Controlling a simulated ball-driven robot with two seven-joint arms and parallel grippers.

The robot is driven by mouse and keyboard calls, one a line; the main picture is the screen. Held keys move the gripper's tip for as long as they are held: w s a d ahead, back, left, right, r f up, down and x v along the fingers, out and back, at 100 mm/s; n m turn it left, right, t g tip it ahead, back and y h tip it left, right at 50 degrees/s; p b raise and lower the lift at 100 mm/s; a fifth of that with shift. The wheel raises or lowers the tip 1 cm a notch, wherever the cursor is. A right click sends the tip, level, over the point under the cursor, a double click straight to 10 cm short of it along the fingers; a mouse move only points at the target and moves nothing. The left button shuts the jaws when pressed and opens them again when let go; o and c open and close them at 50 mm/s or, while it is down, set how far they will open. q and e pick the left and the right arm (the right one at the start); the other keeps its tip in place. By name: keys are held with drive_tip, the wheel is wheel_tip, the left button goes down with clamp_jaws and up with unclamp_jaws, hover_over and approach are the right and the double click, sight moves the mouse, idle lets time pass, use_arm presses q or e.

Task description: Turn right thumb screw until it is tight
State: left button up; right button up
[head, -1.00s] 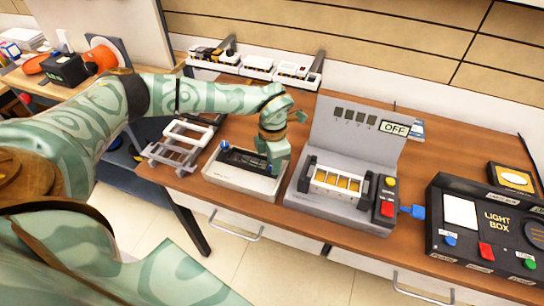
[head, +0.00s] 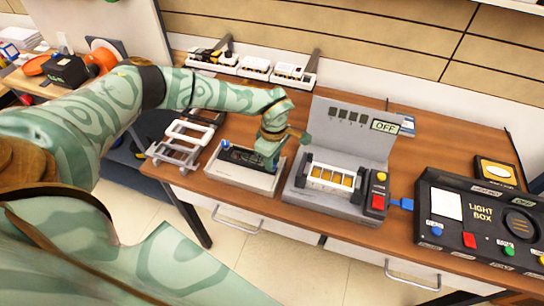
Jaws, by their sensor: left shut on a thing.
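A white tray-like fixture (head: 238,182) with a dark circuit board (head: 243,157) in it sits on the wooden bench. A small blue knob (head: 224,144) shows at its left end. My left gripper (head: 267,163) points down at the right end of the fixture and is shut there. The right thumb screw is hidden behind the fingers, so I cannot see how far it is turned. My right gripper is not in view.
A grey tester (head: 345,140) with an OFF display stands just right of the fixture. A metal rack (head: 182,143) stands left. A black light box (head: 480,225) is at far right, and white bins (head: 254,67) line the back.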

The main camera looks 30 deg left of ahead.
use_arm(q)
drive_tip(key=shift+w+r+m+p, duration=0.1)
drive_tip(key=shift+m+p, duration=0.3)
drive_tip(key=shift+m, duration=1.6)
drive_tip(key=o, duration=1)
wheel_tip(320, 180, up, 16)
drive_tip(key=p, duration=0.2)
drive_tip(key=shift+w+p, duration=0.25)
drive_tip(key=shift+p, duration=0.1)
drive_tip(key=shift+d+r, duration=0.1)
